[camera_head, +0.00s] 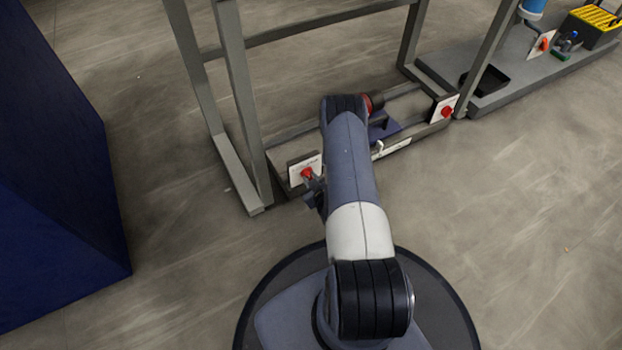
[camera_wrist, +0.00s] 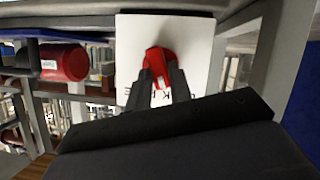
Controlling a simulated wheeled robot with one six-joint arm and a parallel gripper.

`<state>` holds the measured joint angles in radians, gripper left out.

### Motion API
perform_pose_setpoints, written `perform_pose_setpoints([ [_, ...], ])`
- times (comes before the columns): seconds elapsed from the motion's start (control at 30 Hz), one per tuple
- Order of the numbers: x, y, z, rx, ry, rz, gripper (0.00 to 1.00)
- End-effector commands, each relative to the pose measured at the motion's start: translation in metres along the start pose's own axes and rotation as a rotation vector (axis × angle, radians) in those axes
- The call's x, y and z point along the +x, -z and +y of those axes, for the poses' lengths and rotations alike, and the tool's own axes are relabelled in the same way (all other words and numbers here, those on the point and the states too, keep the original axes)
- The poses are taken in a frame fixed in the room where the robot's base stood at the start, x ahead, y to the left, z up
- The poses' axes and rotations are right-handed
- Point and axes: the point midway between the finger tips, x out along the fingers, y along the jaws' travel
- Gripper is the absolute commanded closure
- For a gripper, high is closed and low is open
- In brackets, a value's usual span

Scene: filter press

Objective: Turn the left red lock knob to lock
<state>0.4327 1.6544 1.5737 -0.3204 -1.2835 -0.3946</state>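The left red lock knob (camera_head: 307,173) sits on a white plate (camera_head: 297,168) at the left end of the low frame. In the wrist view the knob (camera_wrist: 158,60) shows just ahead of my gripper, against its white plate (camera_wrist: 196,45) with partly hidden dark lettering. My gripper (camera_wrist: 159,75) has one dark fingertip on each side of the knob's raised handle. Whether the fingers press on it or stand slightly apart cannot be told. In the head view my gripper (camera_head: 314,190) is at this knob, partly hidden by my arm.
A second red knob (camera_head: 447,111) is on a white plate at the frame's right end. A red cylinder (camera_wrist: 64,62) shows left in the wrist view. Grey posts (camera_head: 240,100) rise close to the left knob. A blue block (camera_head: 60,180) stands at left. Floor at right is clear.

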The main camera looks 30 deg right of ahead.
Motion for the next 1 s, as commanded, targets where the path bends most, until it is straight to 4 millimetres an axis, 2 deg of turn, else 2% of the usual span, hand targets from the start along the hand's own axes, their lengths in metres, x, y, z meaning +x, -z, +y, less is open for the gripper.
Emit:
perform_pose_setpoints([
  [0.03, 0.0001, 0.0001, 0.0, 0.0, 0.0, 0.0, 0.84],
  [0.23, 0.0001, 0.0002, 0.0, 0.0, 0.0, 0.0, 1.0],
  [0.43, 0.0002, 0.0002, -0.0008, -0.014, -0.005, 0.001, 1.0],
  [0.8, 0.0003, -0.0003, -0.0044, -0.237, -0.098, 0.001, 1.0],
  [1.0, 0.0002, -0.0006, -0.0044, -0.267, -0.109, 0.0, 1.0],
])
